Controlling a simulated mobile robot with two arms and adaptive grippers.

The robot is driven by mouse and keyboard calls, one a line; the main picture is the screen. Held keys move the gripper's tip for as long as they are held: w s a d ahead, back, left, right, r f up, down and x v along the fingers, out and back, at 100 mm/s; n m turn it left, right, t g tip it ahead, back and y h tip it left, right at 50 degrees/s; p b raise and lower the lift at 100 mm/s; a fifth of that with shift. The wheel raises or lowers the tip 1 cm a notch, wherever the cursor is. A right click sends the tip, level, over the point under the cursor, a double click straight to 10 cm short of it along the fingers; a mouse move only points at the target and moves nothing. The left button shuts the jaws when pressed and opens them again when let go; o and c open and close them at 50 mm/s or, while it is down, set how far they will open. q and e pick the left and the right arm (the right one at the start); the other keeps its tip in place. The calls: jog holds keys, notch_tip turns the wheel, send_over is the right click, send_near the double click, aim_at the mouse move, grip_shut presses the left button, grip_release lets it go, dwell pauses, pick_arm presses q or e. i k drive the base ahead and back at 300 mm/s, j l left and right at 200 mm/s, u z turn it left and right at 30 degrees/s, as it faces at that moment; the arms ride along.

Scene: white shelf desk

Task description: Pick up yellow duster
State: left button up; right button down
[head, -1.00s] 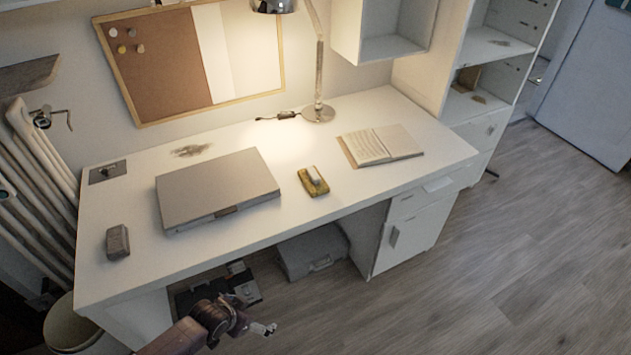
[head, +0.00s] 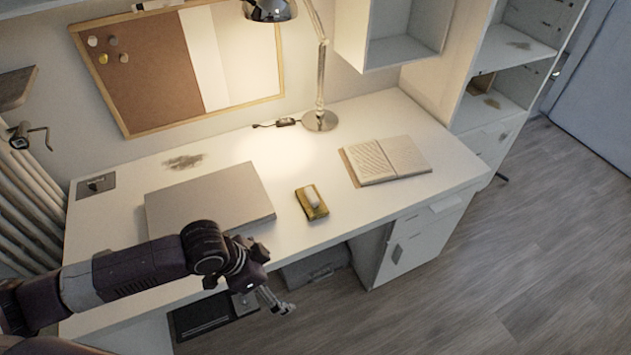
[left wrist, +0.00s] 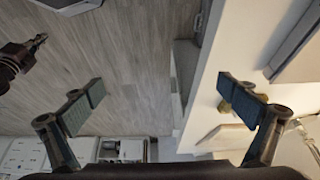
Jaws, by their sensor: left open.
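The yellow duster (head: 312,203), with a pale top, lies on the white desk between the closed laptop and the open book. My left gripper (head: 278,300) is in front of the desk's front edge, below and to the left of the duster in the head view, apart from it. In the left wrist view my left gripper (left wrist: 162,102) is open and empty, its fingers wide apart. There a small yellowish part of the duster (left wrist: 224,107) shows beside the right finger, which hides most of it. A dark part of my right arm and its gripper (left wrist: 36,44) shows at the upper left; its jaws are unclear.
The grey laptop (head: 208,198) lies left of the duster, and the open book (head: 388,160) lies right of it. A lamp (head: 320,118) stands behind. A drawer cabinet (head: 415,235) is under the desk's right side. The desktop around the duster is clear.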

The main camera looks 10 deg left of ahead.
aim_at(312, 202)
jog(key=i, duration=1)
